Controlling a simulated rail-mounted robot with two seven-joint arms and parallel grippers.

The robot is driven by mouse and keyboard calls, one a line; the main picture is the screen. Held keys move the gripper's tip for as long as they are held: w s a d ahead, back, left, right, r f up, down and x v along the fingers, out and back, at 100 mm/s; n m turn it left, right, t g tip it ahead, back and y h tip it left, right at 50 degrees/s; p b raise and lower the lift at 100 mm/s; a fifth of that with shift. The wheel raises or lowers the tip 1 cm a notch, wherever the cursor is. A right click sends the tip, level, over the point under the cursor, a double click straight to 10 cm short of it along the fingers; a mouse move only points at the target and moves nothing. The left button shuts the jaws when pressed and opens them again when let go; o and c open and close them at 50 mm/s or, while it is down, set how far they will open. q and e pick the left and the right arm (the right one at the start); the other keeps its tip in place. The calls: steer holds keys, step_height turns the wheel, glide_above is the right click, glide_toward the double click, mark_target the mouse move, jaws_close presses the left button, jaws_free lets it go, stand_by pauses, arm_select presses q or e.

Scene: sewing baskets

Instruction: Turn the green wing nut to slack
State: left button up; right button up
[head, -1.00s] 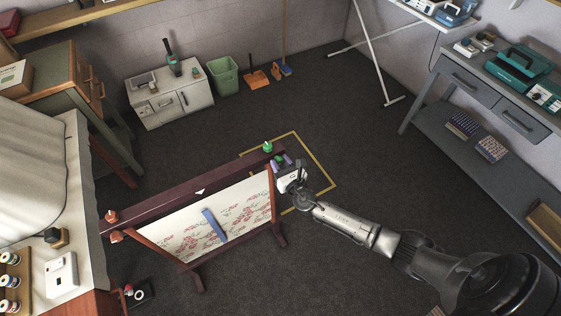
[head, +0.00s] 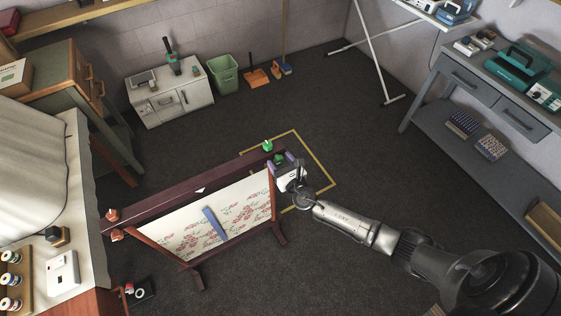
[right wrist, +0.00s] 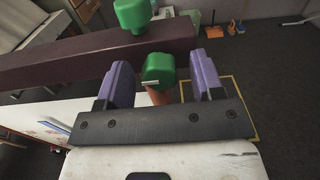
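Two green pieces sit at the right end of the dark red beam of the fabric frame. One green knob-like piece (right wrist: 132,14) is on top of the beam, also visible in the head view (head: 267,146). The other, a green nut with a pale mark (right wrist: 158,70), is on the near side on an orange-brown stub. My right gripper (right wrist: 162,82) is open, its two purple fingers on either side of this nut, with gaps visible on both sides. In the head view the right gripper (head: 282,163) is at the beam's right end. My left gripper is not in view.
The frame holds patterned fabric (head: 190,235) with a blue strip (head: 214,224) on it. Orange pieces (head: 113,215) sit at the beam's left end. A cloth-covered table (head: 85,245) stands at left, a grey workbench (head: 480,95) at right.

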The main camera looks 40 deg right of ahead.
steer(key=shift+s, duration=0.1)
steer(key=s+a+b, duration=0.1)
steer(key=s+a, duration=0.1)
steer(key=s, duration=1.1)
steer(key=shift+s+a, duration=0.15)
steer(key=shift+a, duration=0.2)
